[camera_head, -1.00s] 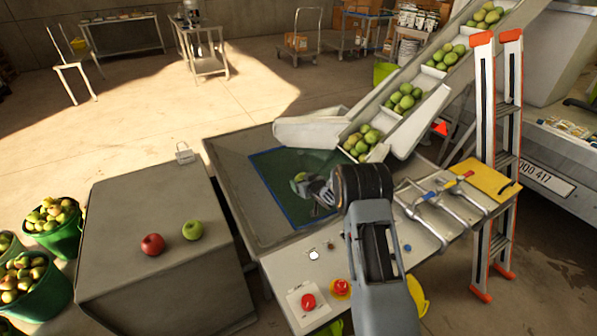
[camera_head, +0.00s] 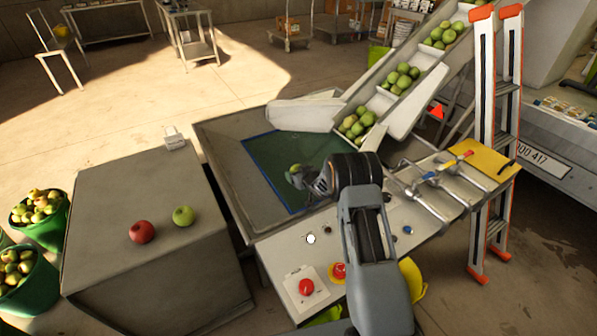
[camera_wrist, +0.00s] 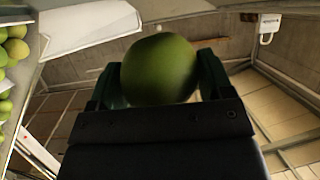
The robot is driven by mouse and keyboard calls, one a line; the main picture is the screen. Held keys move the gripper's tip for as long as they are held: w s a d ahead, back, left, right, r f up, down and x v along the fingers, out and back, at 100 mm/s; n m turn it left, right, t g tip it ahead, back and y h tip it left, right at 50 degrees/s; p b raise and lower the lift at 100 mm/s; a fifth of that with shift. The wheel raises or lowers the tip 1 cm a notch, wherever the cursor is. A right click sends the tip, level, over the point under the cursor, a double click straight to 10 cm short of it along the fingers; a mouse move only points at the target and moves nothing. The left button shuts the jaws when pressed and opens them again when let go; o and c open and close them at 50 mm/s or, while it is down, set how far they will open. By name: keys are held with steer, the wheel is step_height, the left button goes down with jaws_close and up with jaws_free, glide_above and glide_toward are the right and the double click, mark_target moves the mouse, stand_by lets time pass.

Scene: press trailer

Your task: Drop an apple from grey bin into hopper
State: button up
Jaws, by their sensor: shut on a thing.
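My gripper (camera_head: 298,177) is shut on a green apple (camera_wrist: 159,69), which sits between the two fingers in the wrist view. In the head view my gripper and the held apple (camera_head: 296,168) are over the hopper (camera_head: 225,160), above its dark green, blue-edged opening. How high they are above it is hard to tell. A red apple (camera_head: 142,232) and another green apple (camera_head: 183,215) lie on top of the grey bin (camera_head: 110,268), left of the hopper.
A conveyor (camera_head: 420,85) with several green apples rises to the right, and a white chute (camera_head: 300,112) borders the hopper's far side. Red buttons (camera_head: 306,286) and clamps (camera_head: 428,183) are on the panel. An orange-and-grey ladder (camera_head: 485,150) stands right. Green tubs of apples (camera_head: 45,225) stand left.

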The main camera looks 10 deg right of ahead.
steer(key=o, duration=1)
steer(key=shift+r, duration=0.1)
steer(key=shift+r, duration=0.25)
step_height(320, 180, up, 3)
steer(key=shift+f, duration=0.2)
steer(key=shift+s+r+b, duration=0.15)
steer(key=shift+s+r, duration=1.5)
steer(key=shift+s, duration=0.7)
steer(key=shift+s+r+b, duration=0.2)
steer(key=shift+s+r, duration=1.4)
steer(key=shift+s, duration=0.7)
steer(key=shift+s+r+b, duration=0.15)
steer(key=shift+s+r, duration=1.5)
steer(key=shift+s, duration=0.7)
